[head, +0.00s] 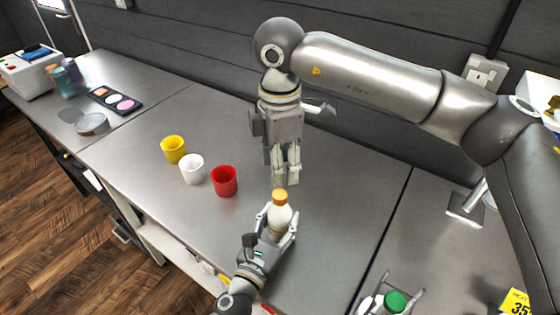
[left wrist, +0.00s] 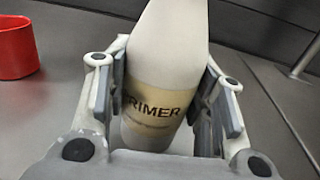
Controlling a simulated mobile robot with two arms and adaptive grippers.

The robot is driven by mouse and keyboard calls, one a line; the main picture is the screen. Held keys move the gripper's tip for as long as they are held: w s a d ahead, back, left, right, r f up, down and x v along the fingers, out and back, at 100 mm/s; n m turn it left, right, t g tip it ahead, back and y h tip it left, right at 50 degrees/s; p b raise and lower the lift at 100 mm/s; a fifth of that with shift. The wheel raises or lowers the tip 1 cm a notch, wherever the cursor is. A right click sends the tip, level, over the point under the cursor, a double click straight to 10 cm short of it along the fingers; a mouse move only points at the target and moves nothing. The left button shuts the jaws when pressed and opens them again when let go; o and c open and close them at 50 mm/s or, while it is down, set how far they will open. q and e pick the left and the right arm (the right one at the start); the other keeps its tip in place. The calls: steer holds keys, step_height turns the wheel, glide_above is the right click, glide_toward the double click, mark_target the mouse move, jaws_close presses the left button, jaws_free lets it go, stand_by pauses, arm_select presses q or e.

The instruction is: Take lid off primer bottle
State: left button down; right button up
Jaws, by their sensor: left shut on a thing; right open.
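The primer bottle (head: 279,216) is white with an orange lid (head: 280,196) on its top. My left gripper (head: 276,222) is shut around the bottle's body over the bench. In the left wrist view the bottle (left wrist: 168,50) stands between the fingers with its "PRIMER" label (left wrist: 155,105) facing the camera; the lid is out of that frame. My right gripper (head: 285,178) points down just above and behind the lid in the head view. It is open and appears empty; its fingers look close together from this angle.
Yellow (head: 173,149), white (head: 192,169) and red (head: 224,181) cups stand on the bench to the left. A rack holding a green-capped bottle (head: 395,301) is at the lower right. The dark wall runs behind my right arm.

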mark_target(280, 194)
steer(key=shift+f+m, duration=0.1)
steer(key=shift+m, duration=0.3)
steer(key=shift+f, duration=3.9)
